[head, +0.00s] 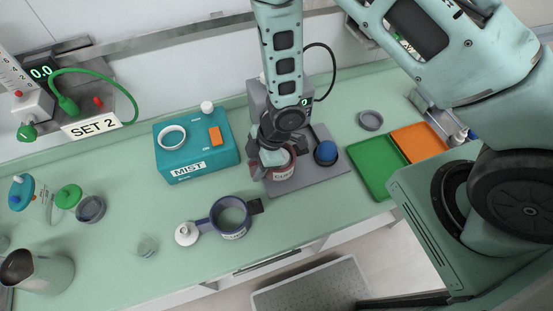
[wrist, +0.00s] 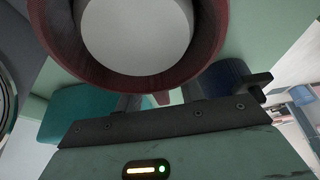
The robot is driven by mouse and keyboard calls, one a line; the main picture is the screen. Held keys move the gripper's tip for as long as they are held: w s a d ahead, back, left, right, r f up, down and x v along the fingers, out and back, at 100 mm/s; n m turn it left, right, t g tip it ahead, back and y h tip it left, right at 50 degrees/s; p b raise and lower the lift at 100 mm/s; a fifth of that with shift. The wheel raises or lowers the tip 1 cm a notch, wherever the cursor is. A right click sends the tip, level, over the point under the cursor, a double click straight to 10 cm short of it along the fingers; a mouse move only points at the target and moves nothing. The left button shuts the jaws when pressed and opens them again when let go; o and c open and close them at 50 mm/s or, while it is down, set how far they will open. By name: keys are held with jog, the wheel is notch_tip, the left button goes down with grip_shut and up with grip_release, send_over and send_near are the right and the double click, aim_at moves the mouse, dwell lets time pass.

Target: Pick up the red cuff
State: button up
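The red cuff (head: 284,172) is a dark red ring with a pale label, at the front left of a grey stand. My gripper (head: 268,158) is down at its left side and partly covers it in the head view. In the wrist view the red cuff (wrist: 150,82) fills the top, with its round opening facing me. My gripper's two fingers (wrist: 160,102) stand apart just below the ring. A small red part of the cuff shows between them, with gaps on both sides. The fingertips are hidden under the ring.
A blue cuff (head: 230,232) lies left of the stand, near the counter's front edge. The teal MIST box (head: 190,160) is to the left; green (head: 377,165) and orange (head: 418,142) trays are to the right.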

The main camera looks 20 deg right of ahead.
grip_shut()
notch_tip(320, 180, up, 10)
jog(key=shift+f, duration=0.1)
notch_tip(320, 180, up, 8)
jog(key=p, duration=0.8)
dwell(1.2)
jog(key=shift+f, duration=0.2)
